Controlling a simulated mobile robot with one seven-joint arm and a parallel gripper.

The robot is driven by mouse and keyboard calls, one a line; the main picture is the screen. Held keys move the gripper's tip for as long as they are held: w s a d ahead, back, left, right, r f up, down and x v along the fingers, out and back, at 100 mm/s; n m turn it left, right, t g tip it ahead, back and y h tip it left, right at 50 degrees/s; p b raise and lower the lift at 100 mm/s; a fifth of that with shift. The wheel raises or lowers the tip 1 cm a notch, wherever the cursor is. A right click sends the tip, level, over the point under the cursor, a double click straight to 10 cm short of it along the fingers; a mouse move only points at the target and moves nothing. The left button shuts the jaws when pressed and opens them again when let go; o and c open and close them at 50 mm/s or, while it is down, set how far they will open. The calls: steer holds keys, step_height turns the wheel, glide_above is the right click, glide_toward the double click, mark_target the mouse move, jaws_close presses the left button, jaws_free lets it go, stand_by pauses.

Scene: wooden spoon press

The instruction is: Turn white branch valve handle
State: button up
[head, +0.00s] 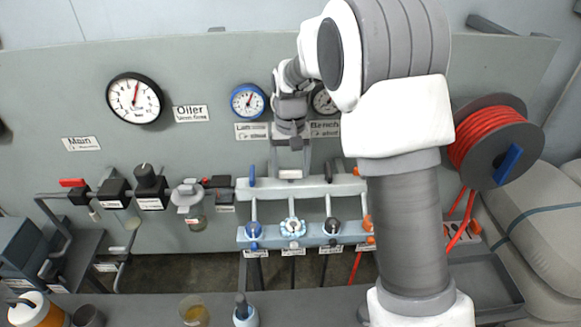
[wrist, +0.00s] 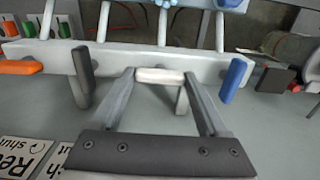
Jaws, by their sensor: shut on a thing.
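The white branch valve handle (wrist: 160,75) sits between the two fingertips of my gripper (wrist: 160,77) in the wrist view, on the pale manifold bar. Its visible face spans the gap between the fingers, and they are shut on it. In the head view my gripper (head: 291,174) reaches down in front of the panel to the white handle (head: 290,174) on the upper bar. A blue handle (wrist: 235,79) stands on one side of my gripper and a dark grey handle (wrist: 82,77) on the other, both apart from the fingers.
An orange handle (wrist: 20,66) lies lengthwise along the bar. Gauges (head: 135,98) and labels are on the panel above. The lower bar (head: 270,238) carries several hose couplings. A red hose reel (head: 487,142) is at the right. Bottles stand on the front ledge.

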mark_target(291, 171)
stand_by(0.3)
steer(key=o, duration=1.2)
steer(key=shift+o, duration=0.2)
step_height(291, 171, up, 18)
steer(key=shift+f+p, duration=0.25)
steer(key=shift+p, duration=0.05)
steer(key=s+d+r+t, duration=0.1)
steer(key=s+d+r, duration=0.15)
steer(key=s, duration=0.45)
steer(key=s+d+r+t, duration=0.2)
steer(key=s+d, duration=0.2)
steer(key=s, duration=0.3)
steer(key=s+d+f+t, duration=0.1)
steer(key=s+d+f, duration=0.1)
steer(key=s, duration=0.5)
steer(key=s+d+f+t, duration=0.1)
steer(key=s+d+f, duration=0.1)
steer(key=s, duration=0.4)
steer(key=shift+s+f+t, duration=0.3)
steer(key=shift+s+f, duration=0.1)
steer(key=shift+f, duration=0.25)
